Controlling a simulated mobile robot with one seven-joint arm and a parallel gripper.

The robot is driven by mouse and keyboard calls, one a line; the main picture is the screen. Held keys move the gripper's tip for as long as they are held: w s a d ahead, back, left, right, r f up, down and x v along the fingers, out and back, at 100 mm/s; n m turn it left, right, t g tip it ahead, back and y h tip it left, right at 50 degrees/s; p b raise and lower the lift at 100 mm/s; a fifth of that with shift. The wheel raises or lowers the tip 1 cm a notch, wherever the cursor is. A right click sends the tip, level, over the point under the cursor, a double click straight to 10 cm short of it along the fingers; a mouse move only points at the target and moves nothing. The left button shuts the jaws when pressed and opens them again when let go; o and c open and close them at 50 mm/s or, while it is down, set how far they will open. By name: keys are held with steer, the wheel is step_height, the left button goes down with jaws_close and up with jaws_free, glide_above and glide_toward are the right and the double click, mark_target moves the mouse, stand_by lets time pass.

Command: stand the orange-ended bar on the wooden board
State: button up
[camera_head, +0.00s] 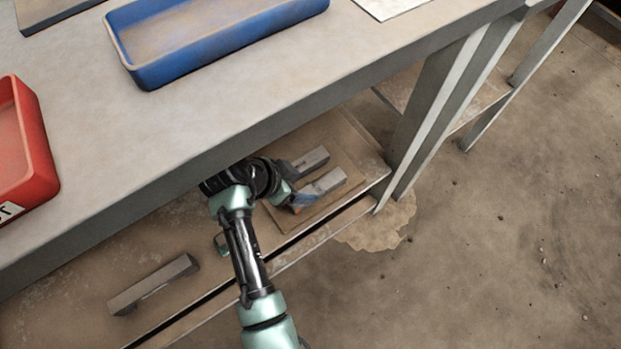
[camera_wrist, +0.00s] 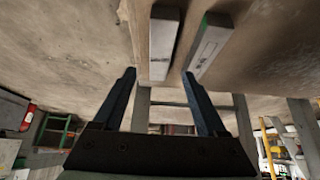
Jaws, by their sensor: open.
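Two grey bars lie side by side on the wooden board (camera_head: 340,205) on the lower shelf, the far bar (camera_head: 308,160) and the near bar (camera_head: 322,187). My gripper (camera_head: 304,200) is low over the board, at the near bar's left end. In the wrist view my gripper (camera_wrist: 158,74) is open, with the end of a grey bar (camera_wrist: 163,45) in line with the gap between the fingers. A second bar with a green end (camera_wrist: 208,45) is to its right.
Another grey bar (camera_head: 155,285) lies on the lower shelf at left. The worktop (camera_head: 250,105) overhangs the shelf and carries a blue tray (camera_head: 215,40) and a red tray (camera_head: 22,145). A table leg (camera_head: 425,110) stands right of the board.

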steer(key=p+v, duration=0.1)
steer(key=v, duration=0.4)
stand_by(0.5)
